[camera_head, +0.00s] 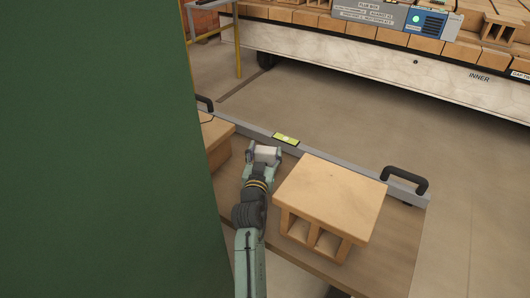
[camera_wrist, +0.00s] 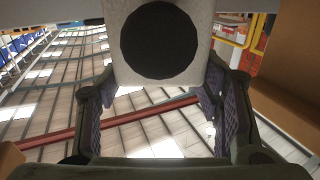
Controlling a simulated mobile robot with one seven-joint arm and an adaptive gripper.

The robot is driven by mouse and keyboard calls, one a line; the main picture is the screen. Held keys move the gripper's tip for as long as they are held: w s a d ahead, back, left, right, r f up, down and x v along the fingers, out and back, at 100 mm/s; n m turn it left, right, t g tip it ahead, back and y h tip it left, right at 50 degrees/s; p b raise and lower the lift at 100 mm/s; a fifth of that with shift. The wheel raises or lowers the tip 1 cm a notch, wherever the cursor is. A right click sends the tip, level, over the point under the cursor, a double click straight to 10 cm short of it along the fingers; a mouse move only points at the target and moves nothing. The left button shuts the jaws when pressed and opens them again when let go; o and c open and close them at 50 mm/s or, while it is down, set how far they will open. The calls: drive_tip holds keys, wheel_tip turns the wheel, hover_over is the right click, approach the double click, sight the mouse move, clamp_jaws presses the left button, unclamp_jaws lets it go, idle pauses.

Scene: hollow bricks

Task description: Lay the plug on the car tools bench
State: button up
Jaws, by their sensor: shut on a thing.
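The pale block-shaped plug (camera_head: 265,153) is in my gripper (camera_head: 262,160), shut on it, in the head view. In the wrist view the plug's pale body (camera_wrist: 199,40), with a large dark round face, sits at the top between the two fingers. In the head view my gripper and the plug are over the brown-topped bench (camera_head: 399,243), left of a large hollow brick (camera_head: 332,190). I take this surface to be the car tools bench; no label shows. Whether the plug touches the bench top cannot be told.
A yellow-green level (camera_head: 286,138) lies at the bench's grey back rail, just beyond the plug. A black handle (camera_head: 405,177) stands at the right. Another brick (camera_head: 217,133) is partly hidden by a green panel (camera_head: 95,150). A brick-laden car (camera_head: 400,72) stands beyond open floor.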

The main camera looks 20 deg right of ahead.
drive_tip(key=shift+f+b, duration=0.2)
drive_tip(key=shift+b, duration=0.1)
drive_tip(key=o, duration=1.3)
drive_tip(key=shift+r, duration=0.1)
drive_tip(key=shift+c, duration=0.2)
